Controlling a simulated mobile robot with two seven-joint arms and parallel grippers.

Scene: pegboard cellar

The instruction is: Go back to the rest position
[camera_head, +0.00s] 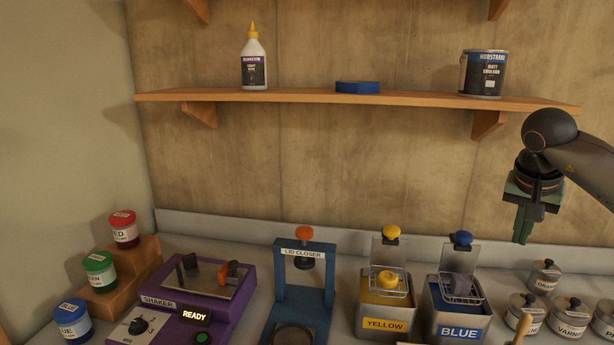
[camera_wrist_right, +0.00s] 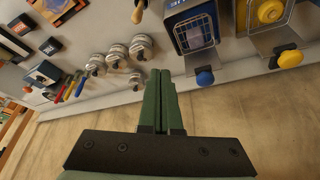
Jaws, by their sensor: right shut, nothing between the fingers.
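My right gripper (camera_head: 522,226) hangs in the air at the right of the head view, in front of the wooden back wall. Its green fingers point down and are shut with nothing between them. In the right wrist view the two green fingers (camera_wrist_right: 161,88) lie side by side, touching. The gripper is above and to the right of the blue dip tank (camera_head: 460,316) and apart from the bench things. My left gripper is not in view.
A shelf (camera_head: 410,97) holds a bottle, a blue block and a paint can. Below stand a purple shaker (camera_head: 236,318) showing READY, a lid closer (camera_head: 305,248), a yellow tank (camera_head: 386,324), and several lidded tins (camera_head: 570,312). Red, green and blue jars stand on a stepped wooden rack (camera_head: 140,262).

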